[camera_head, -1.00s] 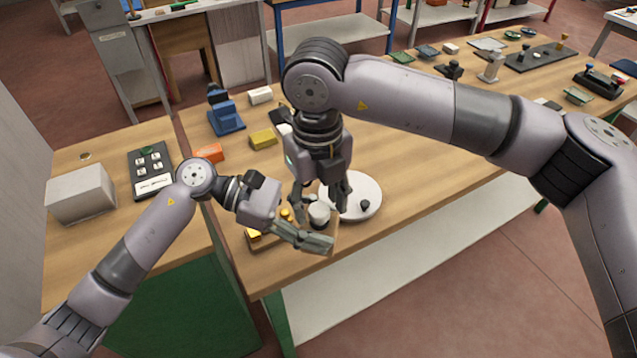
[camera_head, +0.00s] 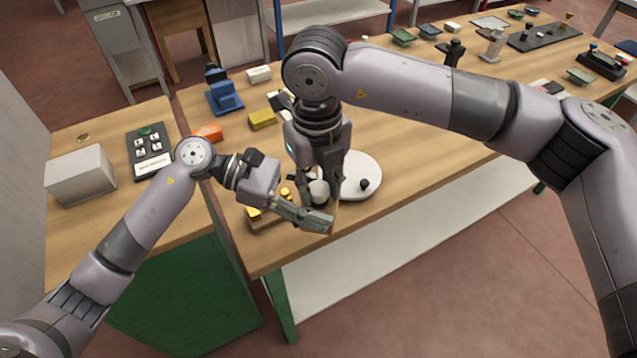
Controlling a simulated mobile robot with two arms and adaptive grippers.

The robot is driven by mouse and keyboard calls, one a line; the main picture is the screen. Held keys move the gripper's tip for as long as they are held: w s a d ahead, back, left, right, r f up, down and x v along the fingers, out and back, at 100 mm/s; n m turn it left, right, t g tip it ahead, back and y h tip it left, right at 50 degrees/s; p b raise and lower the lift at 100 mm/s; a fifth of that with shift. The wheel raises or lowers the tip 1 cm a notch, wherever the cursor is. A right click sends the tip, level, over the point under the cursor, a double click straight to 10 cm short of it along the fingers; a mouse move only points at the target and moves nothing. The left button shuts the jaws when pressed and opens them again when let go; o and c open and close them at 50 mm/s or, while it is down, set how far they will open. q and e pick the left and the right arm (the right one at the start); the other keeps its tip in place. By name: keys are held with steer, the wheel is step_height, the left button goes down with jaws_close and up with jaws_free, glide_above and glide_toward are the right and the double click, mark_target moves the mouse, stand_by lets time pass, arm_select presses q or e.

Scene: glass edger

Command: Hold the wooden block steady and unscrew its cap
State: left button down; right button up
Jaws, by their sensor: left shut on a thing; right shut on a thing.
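The wooden block (camera_head: 262,224) lies near the front edge of the bench, with small yellow pieces (camera_head: 285,192) on top. A pale round cap (camera_head: 319,189) stands at its right end. My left gripper (camera_head: 308,216) is low at the block's front side and shut on it. My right gripper (camera_head: 319,198) points down from above, its fingers shut on either side of the cap. The fingers hide much of the cap and the block's right end.
A white round disc (camera_head: 362,172) with a black knob is close to the right of the block. Behind are a yellow block (camera_head: 262,119), an orange piece (camera_head: 208,133) and a blue device (camera_head: 224,98). A grey box (camera_head: 82,176) stands on the left bench.

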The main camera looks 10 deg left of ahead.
jaws_close()
steer(key=shift+n, duration=1.7)
steer(key=o, duration=0.9)
jaws_free()
